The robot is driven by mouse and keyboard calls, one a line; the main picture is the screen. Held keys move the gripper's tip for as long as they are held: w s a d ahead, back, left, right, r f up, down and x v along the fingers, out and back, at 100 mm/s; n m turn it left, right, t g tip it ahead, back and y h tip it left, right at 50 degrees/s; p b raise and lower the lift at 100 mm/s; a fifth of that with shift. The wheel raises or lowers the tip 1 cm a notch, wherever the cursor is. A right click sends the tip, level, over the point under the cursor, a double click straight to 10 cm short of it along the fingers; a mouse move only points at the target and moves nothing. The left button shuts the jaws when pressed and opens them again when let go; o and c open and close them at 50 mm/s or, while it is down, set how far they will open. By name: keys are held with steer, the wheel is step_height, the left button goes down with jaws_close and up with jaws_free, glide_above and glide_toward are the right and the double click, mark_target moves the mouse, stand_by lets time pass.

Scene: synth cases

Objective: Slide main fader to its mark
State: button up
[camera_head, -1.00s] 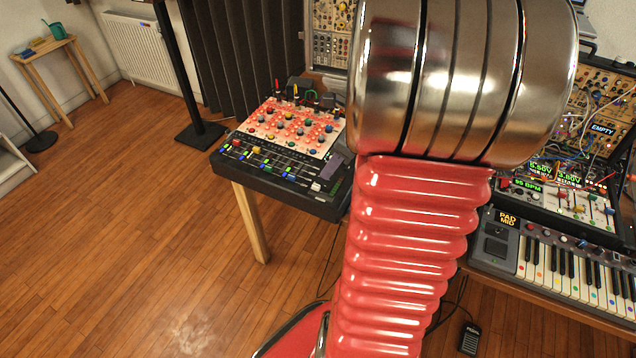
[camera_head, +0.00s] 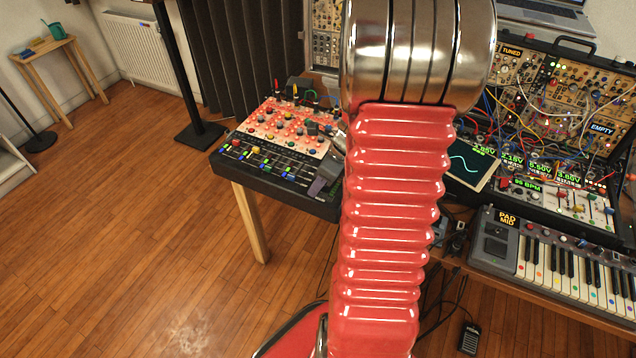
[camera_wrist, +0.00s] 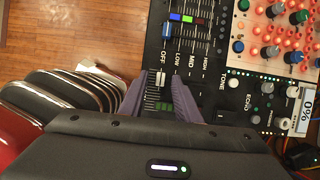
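The mixer (camera_head: 275,186) stands on a wooden table at the left in the head view. In the wrist view its main fader has a white cap (camera_wrist: 161,79). My gripper (camera_wrist: 158,82) is open, its two purple fingers on either side of the white cap, with gaps visible. Whether the fingers touch the panel cannot be told. A scale of fine ticks (camera_wrist: 151,97) and a small green patch (camera_wrist: 163,106) lie between the fingers below the cap; which is the mark is unclear. In the head view my gripper (camera_head: 322,182) is over the mixer's right end and hides the fader.
Colored fader caps (camera_wrist: 187,19) and printed labels lie beside the white cap. A red knob panel (camera_head: 285,127) rises behind. A keyboard (camera_head: 570,268), a small scope screen (camera_head: 468,165) and patch-cabled modules (camera_head: 560,90) stand at the right.

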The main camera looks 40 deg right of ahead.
jaws_close()
stand_by(0.6)
